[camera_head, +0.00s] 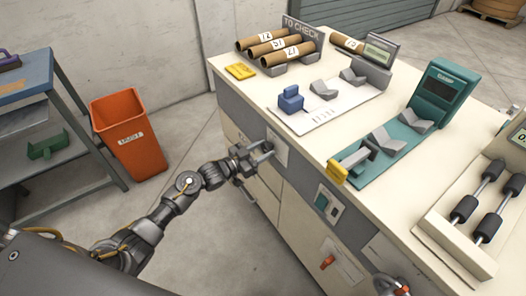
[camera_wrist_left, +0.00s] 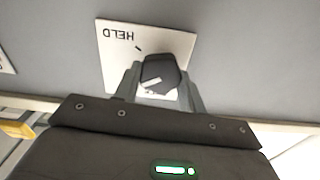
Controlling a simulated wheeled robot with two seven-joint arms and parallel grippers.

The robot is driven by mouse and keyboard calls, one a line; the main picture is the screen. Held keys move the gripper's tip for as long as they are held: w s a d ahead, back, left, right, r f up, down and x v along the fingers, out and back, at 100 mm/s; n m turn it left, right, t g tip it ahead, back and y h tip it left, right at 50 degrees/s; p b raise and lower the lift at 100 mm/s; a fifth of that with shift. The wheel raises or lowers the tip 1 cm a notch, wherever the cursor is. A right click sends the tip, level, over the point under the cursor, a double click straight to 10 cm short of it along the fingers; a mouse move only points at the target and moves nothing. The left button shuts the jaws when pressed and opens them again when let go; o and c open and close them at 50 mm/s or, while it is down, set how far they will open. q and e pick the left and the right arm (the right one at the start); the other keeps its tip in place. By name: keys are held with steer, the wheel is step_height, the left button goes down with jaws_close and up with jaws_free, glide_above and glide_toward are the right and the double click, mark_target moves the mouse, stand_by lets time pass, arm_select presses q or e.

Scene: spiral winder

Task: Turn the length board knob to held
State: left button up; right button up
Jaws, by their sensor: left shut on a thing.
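The length board knob (camera_wrist_left: 158,74) is a dark faceted knob with a short white line on its face. It sits on a white plate (camera_wrist_left: 117,62) marked HELD, which reads upside down in the left wrist view. A small dark tick lies near the word. The white line slants across the knob and does not line up with that tick. My left gripper (camera_wrist_left: 160,92) is shut on the knob, one finger on each side. In the head view, my left gripper (camera_head: 264,153) reaches the plate (camera_head: 279,147) on the bench's front panel, and the knob is hidden. My right gripper is out of view.
The bench (camera_head: 310,147) carries cardboard tubes (camera_head: 273,49), a blue block (camera_head: 290,98) and a teal gauge stand (camera_head: 440,92). A teal switch (camera_head: 327,202) and a red handle (camera_head: 327,262) sit along its front. An orange bin (camera_head: 130,135) and a shelf stand left; floor between is clear.

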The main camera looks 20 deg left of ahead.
arm_select(q)
steer(key=shift+m, duration=0.6)
steer(key=m+b, duration=0.1)
steer(key=m, duration=0.3)
steer(key=m+b, duration=0.2)
steer(key=m, duration=0.3)
steer(key=shift+s+d+f, duration=0.1)
steer(key=shift+d, duration=0.1)
steer(key=shift+m+b, duration=0.35)
steer(key=shift+m, duration=0.85)
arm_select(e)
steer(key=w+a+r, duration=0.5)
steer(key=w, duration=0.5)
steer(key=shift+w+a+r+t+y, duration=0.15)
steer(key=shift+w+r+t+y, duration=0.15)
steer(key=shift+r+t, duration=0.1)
arm_select(q)
steer(key=o, duration=1)
steer(key=shift+c, duration=0.2)
steer(key=shift+s+a, duration=0.1)
